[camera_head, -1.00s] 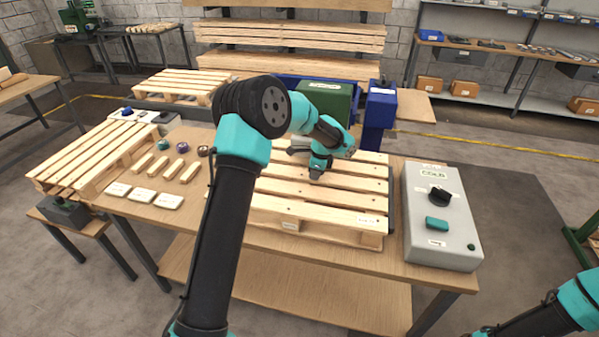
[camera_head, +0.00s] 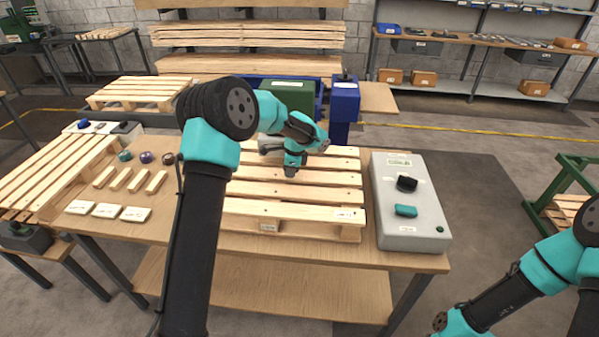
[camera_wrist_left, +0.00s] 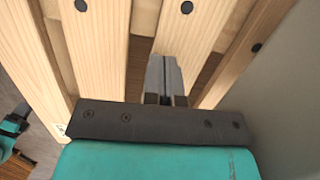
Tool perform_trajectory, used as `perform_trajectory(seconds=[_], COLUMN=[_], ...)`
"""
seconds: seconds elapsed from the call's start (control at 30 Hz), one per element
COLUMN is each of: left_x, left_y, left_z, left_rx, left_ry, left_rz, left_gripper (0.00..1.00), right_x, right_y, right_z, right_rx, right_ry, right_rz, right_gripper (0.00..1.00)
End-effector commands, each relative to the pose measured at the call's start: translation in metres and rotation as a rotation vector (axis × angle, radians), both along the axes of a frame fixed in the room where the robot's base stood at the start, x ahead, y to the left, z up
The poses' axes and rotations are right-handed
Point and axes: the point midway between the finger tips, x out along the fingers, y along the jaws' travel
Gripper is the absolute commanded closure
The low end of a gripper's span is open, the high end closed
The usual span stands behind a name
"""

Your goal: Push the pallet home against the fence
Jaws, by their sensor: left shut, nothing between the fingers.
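The wooden pallet (camera_head: 320,196) lies flat on the workbench, its slats running left to right. My left arm crosses in front of it and hides its left part. Blue uprights (camera_head: 344,105) stand behind the pallet; I cannot tell which part is the fence. My right gripper is not in view.
A grey control box (camera_head: 413,235) stands close to the pallet's right side. Wood blocks (camera_head: 130,180), white labelled pieces (camera_head: 108,210) and small round items lie to the left. Another pallet (camera_head: 45,175) is at far left. A green box (camera_head: 288,95) stands behind.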

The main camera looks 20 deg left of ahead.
Motion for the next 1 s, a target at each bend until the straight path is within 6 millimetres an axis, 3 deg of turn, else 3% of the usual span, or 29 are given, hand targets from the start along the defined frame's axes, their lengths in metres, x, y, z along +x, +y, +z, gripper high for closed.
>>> perform_trajectory(seconds=[0.27, 0.37, 1.0], left_x=[0.000, 0.003, 0.041], left_y=[-0.001, -0.012, -0.127], left_z=[0.008, 0.006, 0.007], left_rx=[-0.001, -0.001, -0.001], left_ry=[0.001, 0.002, 0.000], left_rz=[-0.001, -0.003, -0.003], left_gripper=[1.00, 1.00, 1.00], right_x=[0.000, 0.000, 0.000], right_y=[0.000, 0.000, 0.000], right_z=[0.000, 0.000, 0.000], right_rx=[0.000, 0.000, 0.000], right_ry=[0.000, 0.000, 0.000], right_rz=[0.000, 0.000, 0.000], right_gripper=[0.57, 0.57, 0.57])
